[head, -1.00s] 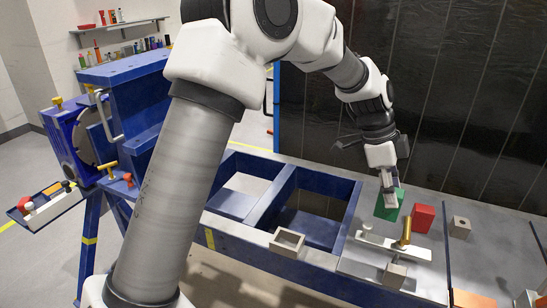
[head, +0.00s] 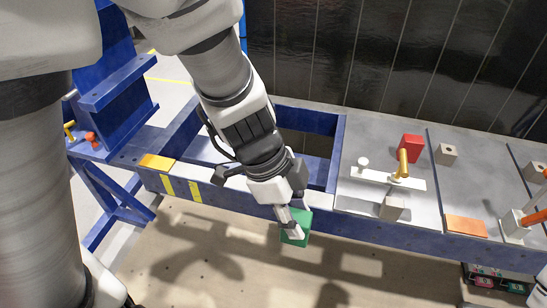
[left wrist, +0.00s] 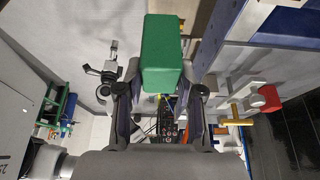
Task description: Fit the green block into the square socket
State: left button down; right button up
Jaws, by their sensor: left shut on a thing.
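The green block (head: 296,230) is held between the fingers of my left gripper (head: 288,222), and it hangs slightly tilted in front of the blue frame's front beam. In the left wrist view the green block (left wrist: 165,50) sits between the two fingertips of my left gripper (left wrist: 163,88), which is shut on it. The square socket does not show; my left gripper and arm cover the part of the beam left of the metal plate. My right gripper does not show.
The blue frame (head: 390,232) has open bays behind the gripper. On its metal plate (head: 360,203) are a white bar clamp with a brass handle (head: 403,163), a red block (head: 411,148) and a grey block (head: 392,208). An orange pad (head: 466,226) lies further right.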

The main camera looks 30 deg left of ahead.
pick_arm(q)
jog(key=shift+s+a+f, duration=0.25)
jog(key=shift+a, duration=0.2)
jog(key=w+a+f+p, duration=0.1)
jog(key=w+a, duration=0.2)
jog(key=w, duration=0.1)
jog(key=w+a+f+p, duration=0.1)
jog(key=w+a+f, duration=0.1)
jog(key=w, duration=0.2)
jog(key=w+a+f+p, duration=0.1)
jog(key=w+a, duration=0.2)
jog(key=w, duration=0.1)
jog(key=shift+w+a+f, duration=0.15)
jog(key=shift+w+a, duration=0.05)
jog(key=shift+a, duration=0.15)
jog(key=shift+w+a+f, duration=0.1)
jog(key=shift+w+f, duration=0.05)
jog(key=shift+f, duration=0.15)
jog(key=shift+f+b, duration=0.15)
jog(key=shift+b, duration=0.2)
jog(key=c, duration=0.7)
grip_release()
